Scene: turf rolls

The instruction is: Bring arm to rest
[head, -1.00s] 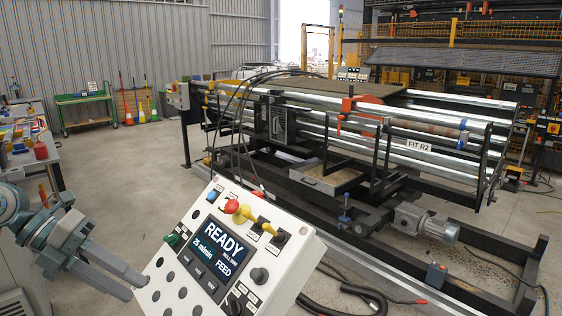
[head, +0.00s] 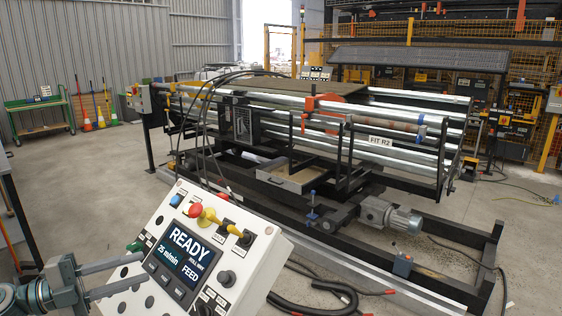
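My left gripper (head: 143,267) is at the lower left of the head view. Its two grey fingers point right and are apart, with nothing between them. The fingertips overlap the left edge of the white control panel (head: 262,262) in the picture; I cannot tell whether they touch it. The panel's screen (head: 186,253) reads READY, 25 m/min and FEED. A red knob (head: 195,210) and a yellow lever switch (head: 238,232) stand near its top. My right gripper is not in view.
A roller machine (head: 340,140) marked FIT R2 fills the middle. Black hoses (head: 335,290) lie on the floor right of the panel. A green cart (head: 40,115) stands at the far left. Open concrete floor (head: 85,185) lies between cart and panel.

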